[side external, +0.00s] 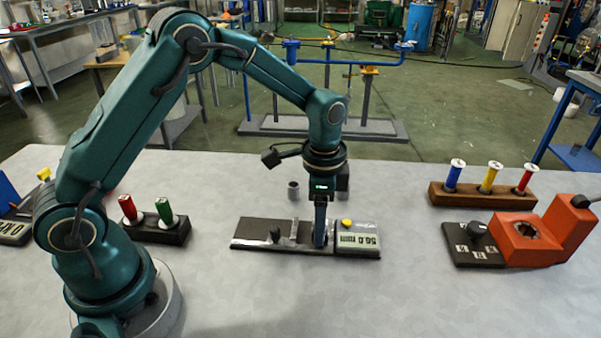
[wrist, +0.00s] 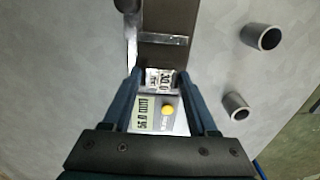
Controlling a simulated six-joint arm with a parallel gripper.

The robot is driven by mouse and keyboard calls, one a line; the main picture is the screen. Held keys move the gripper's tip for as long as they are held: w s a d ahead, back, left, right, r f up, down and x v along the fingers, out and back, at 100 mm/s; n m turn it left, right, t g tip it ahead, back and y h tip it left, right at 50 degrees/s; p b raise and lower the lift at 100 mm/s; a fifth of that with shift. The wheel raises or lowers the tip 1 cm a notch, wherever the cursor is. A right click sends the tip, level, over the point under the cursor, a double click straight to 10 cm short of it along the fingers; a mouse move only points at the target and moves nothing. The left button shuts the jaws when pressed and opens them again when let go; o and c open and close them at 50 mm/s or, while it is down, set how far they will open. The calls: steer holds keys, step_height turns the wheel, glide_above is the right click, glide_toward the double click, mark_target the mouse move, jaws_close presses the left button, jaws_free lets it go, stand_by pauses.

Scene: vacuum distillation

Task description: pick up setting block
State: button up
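A small pale block with a printed label that looks like 30.0 (wrist: 160,78), which appears to be the setting block, sits on the dark measuring plate (side external: 256,229) beside the display. My gripper (wrist: 160,74) points down over the plate, with one finger on each side of the block and seemingly narrow gaps. It looks open; contact with the block is not clear. In the side view my gripper (side external: 320,243) hides the block. The display unit (side external: 358,239) has a yellow button and reads 56.0 mm; it also shows in the wrist view (wrist: 158,115).
Metal jaws (side external: 275,234) stand on the plate left of my gripper. Grey cups (wrist: 262,37) (wrist: 236,106) stand beside the plate. A rack with red and green spools (side external: 155,229) is left; a wooden spool rack (side external: 483,196) and orange machine (side external: 535,240) are right. The front table is clear.

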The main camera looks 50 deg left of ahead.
jaws_close()
steer(key=shift+r, duration=0.15)
